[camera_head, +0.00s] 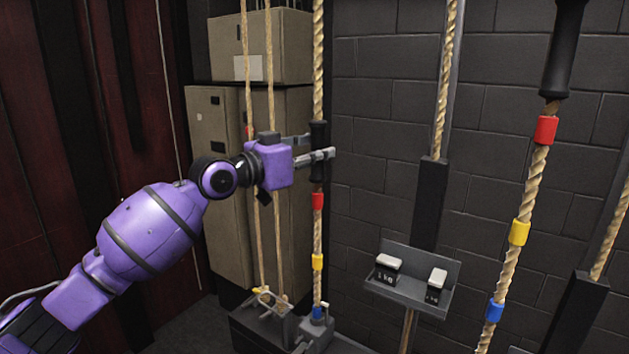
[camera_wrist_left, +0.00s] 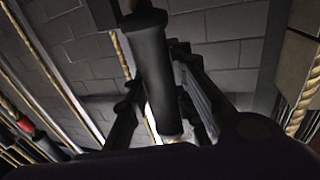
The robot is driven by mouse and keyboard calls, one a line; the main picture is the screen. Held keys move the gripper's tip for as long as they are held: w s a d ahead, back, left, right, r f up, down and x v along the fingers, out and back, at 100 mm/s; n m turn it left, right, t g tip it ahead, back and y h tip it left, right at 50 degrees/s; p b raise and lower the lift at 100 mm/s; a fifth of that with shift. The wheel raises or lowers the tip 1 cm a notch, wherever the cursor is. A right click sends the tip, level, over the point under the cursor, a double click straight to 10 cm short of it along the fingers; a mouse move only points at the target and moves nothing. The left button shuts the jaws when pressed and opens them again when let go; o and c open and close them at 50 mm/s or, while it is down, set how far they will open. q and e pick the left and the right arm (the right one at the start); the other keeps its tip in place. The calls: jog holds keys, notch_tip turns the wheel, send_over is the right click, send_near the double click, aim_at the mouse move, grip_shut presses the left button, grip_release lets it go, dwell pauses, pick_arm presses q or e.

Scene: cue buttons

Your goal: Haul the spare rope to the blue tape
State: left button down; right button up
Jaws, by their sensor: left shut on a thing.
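My left gripper (camera_head: 326,156) is shut on the black sleeve (camera_head: 318,137) of an upright twisted rope (camera_head: 317,232) in the head view. In the left wrist view, the sleeve (camera_wrist_left: 156,80) stands between my left gripper's fingers (camera_wrist_left: 160,110). Below the sleeve, this rope carries red tape (camera_head: 317,201), yellow tape (camera_head: 317,262) and blue tape (camera_head: 319,312), the blue lowest, near a floor fitting. I cannot tell which rope is the spare one. My right gripper is not in view.
Another rope (camera_head: 507,270) at right has a black sleeve (camera_head: 567,45) and red, yellow and blue tape (camera_head: 495,310). A grey shelf (camera_head: 411,292) with two small weights (camera_head: 389,262) is on the wall between them. Tan cabinets (camera_head: 218,130) stand behind my left arm.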

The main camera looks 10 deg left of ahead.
aim_at(312, 134)
pick_arm(q)
notch_tip(312, 134, up, 4)
jog(key=shift+f+p, duration=0.1)
jog(key=shift+p, duration=0.3)
jog(key=shift+r, duration=0.35)
jog(key=c, duration=1.5)
grip_release()
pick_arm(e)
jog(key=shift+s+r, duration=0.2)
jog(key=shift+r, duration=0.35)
pick_arm(q)
jog(key=shift+s, duration=0.1)
jog(key=v, duration=1.2)
